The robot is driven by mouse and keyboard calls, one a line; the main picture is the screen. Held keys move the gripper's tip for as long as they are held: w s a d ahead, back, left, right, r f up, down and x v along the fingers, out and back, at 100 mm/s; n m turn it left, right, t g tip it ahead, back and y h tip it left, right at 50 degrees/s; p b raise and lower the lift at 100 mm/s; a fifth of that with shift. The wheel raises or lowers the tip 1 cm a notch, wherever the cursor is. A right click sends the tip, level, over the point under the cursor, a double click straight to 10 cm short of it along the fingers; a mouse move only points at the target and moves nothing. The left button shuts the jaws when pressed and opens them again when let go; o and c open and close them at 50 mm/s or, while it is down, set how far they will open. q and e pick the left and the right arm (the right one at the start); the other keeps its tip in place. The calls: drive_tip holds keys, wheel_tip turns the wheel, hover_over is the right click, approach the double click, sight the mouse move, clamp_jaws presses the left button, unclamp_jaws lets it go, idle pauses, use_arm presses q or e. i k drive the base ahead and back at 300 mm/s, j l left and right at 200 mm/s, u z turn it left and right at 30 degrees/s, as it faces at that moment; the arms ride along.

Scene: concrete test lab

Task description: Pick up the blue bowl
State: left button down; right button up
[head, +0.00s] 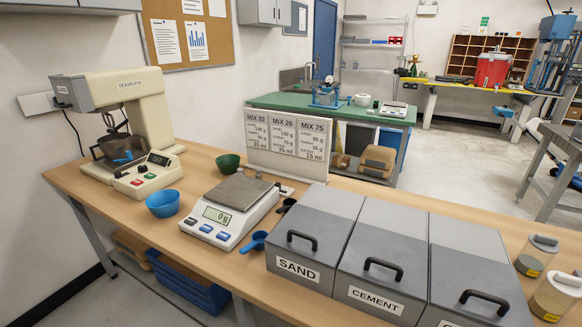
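The blue bowl (163,203) sits upright on the wooden bench, between the mixer on its left and the digital scale on its right. It looks empty and nothing covers it. Neither of my grippers shows in the head view.
The mixer (118,125) and the scale (233,208), reading 0 g, flank the bowl closely. A green bowl (229,163) stands behind the scale. Bare wooden bench (130,212) lies in front of the bowl.

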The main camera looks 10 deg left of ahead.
sight(165, 204)
drive_tip(key=u, duration=1.3)
